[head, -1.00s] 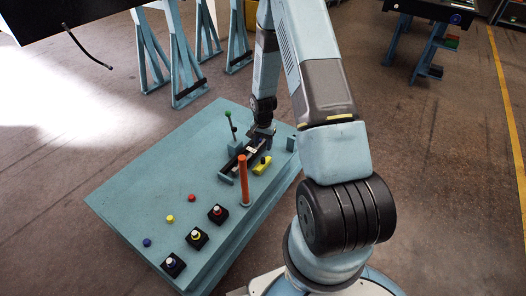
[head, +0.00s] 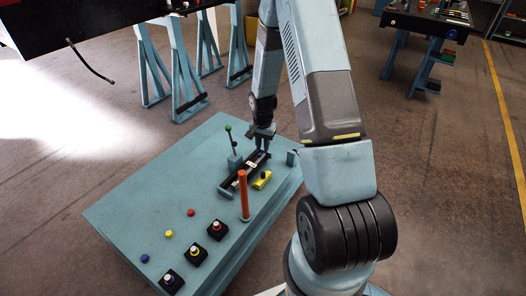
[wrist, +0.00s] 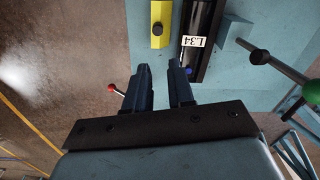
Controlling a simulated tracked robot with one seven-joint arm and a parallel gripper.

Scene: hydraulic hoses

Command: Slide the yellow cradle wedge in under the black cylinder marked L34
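The yellow cradle wedge (head: 262,180) lies on the teal bench, beside and apart from the black cylinder. It also shows at the top of the wrist view (wrist: 161,12) with a black knob on it. The black cylinder (wrist: 203,18) carries a white L34 label and lies in a dark holder to the wedge's right in that view. My gripper (wrist: 161,72) is open and empty, its two fingers apart. It is near the cylinder's far end in the head view (head: 263,149). What lies beneath the cylinder is hidden.
An orange post (head: 243,196) stands close to the wedge. A green-knobbed lever (head: 230,139) stands on the cylinder's other side. Several black blocks with buttons and small coloured caps occupy the near left part of the bench (head: 150,205). The bench's left middle is clear.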

